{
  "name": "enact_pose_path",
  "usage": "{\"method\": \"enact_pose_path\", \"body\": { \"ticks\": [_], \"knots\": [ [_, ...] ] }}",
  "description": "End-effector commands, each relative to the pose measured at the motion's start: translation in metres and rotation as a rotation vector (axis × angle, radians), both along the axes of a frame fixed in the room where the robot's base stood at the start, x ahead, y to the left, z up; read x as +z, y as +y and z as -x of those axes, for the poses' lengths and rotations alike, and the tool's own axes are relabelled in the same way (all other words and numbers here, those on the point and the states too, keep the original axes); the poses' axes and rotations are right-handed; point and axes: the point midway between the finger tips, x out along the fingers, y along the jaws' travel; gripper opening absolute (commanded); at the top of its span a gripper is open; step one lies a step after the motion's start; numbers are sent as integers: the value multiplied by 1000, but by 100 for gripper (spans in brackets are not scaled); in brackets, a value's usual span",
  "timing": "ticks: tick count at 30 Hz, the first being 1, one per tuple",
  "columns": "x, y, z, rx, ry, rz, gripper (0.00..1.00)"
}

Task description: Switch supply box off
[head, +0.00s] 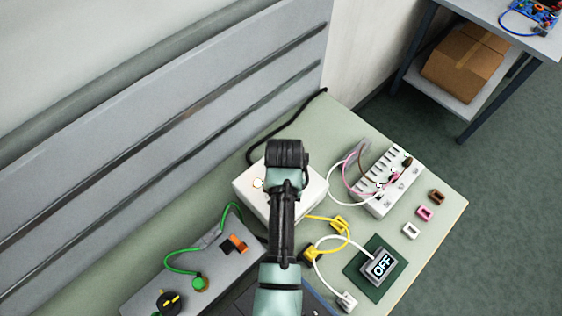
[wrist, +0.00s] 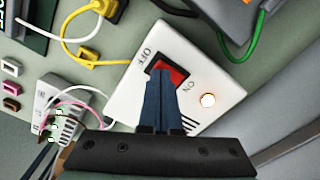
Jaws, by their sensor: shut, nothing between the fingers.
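The white supply box (head: 251,186) stands on the green bench, partly hidden behind my arm in the head view. In the wrist view the supply box (wrist: 131,101) shows its red rocker switch (wrist: 172,72) between the printed words OFF and ON. A round lamp (wrist: 208,100) near the ON side glows. My gripper (wrist: 159,75) is shut and empty, its blue fingertips over the lower left part of the rocker near OFF. I cannot tell whether they touch it. In the head view my arm hides the gripper's fingers.
A display reading OFF (head: 381,266) sits on a dark green mat at the right front. A white terminal block (head: 385,180) with wires stands right of the box. A grey box (head: 190,272) with a green cable lies at the left. The ribbed wall panel is close behind.

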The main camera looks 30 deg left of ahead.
Motion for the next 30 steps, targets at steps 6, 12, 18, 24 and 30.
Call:
{"method": "enact_pose_path", "body": {
  "ticks": [6,12,18,24,30],
  "knots": [
    [-4,0,0,0,0,0,0],
    [-7,0,0,0,0,0,0],
    [-10,0,0,0,0,0,0],
    [-10,0,0,0,0,0,0],
    [3,0,0,0,0,0,0]
  ]
}}
